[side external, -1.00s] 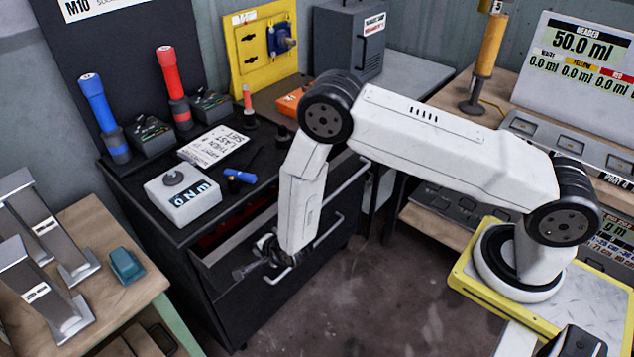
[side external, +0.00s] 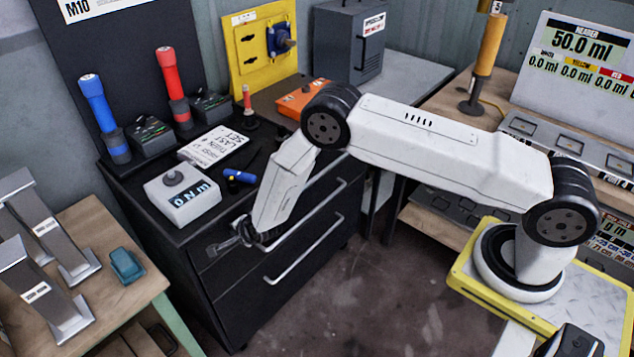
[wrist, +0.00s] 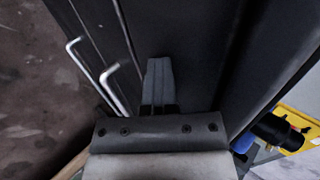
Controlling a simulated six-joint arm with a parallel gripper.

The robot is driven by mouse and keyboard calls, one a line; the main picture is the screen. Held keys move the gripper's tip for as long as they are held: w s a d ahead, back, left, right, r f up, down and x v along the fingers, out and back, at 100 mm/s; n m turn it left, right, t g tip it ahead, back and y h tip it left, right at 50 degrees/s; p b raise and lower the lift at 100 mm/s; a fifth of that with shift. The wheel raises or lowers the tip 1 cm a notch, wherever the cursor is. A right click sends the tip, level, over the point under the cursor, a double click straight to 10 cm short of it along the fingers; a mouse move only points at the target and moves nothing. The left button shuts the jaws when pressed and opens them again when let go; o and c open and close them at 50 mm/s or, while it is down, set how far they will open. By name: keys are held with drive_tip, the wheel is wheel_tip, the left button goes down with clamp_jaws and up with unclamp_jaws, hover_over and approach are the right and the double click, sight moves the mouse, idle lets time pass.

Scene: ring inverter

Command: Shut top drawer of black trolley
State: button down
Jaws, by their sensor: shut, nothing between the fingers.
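The black trolley (side external: 215,310) stands left of centre in the side external view. Its top drawer (side external: 213,268) looks flush with the trolley front, and no opening shows above it. The top drawer's silver handle (side external: 318,206) runs along the front, partly behind my arm. My gripper (side external: 222,247) is at the left end of the drawer front, near its upper edge, with its fingers shut and empty. In the wrist view my shut fingers (wrist: 159,82) lie close against a dark surface, right of two silver handles; I cannot tell whether they touch it.
A lower drawer handle (side external: 303,250) sticks out below. A wooden bench (side external: 95,250) stands left. The floor in front is clear.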

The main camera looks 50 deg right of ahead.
drive_tip(key=shift+w+d, duration=0.1)
drive_tip(key=shift+w, duration=0.05)
drive_tip(key=s+f+v, duration=0.2)
drive_tip(key=v, duration=1.1)
idle(0.6)
drive_tip(key=shift+s, duration=0.1)
drive_tip(key=s+d+r+n+g, duration=0.2)
drive_tip(key=d+r+n, duration=0.1)
drive_tip(key=r+n, duration=0.25)
drive_tip(key=s+d+r+n+g, duration=0.1)
drive_tip(key=s+d+r+n, duration=0.25)
drive_tip(key=r, duration=0.25)
drive_tip(key=s+d+r+n+g, duration=0.2)
drive_tip(key=s+d+r+n, duration=0.1)
drive_tip(key=s, duration=0.3)
drive_tip(key=s+d+r+n+g, duration=0.1)
drive_tip(key=s+d+r+n, duration=0.2)
drive_tip(key=s+n, duration=0.3)
drive_tip(key=shift+d+r+g, duration=0.3)
drive_tip(key=shift+r+g, duration=0.1)
drive_tip(key=shift+r, duration=0.35)
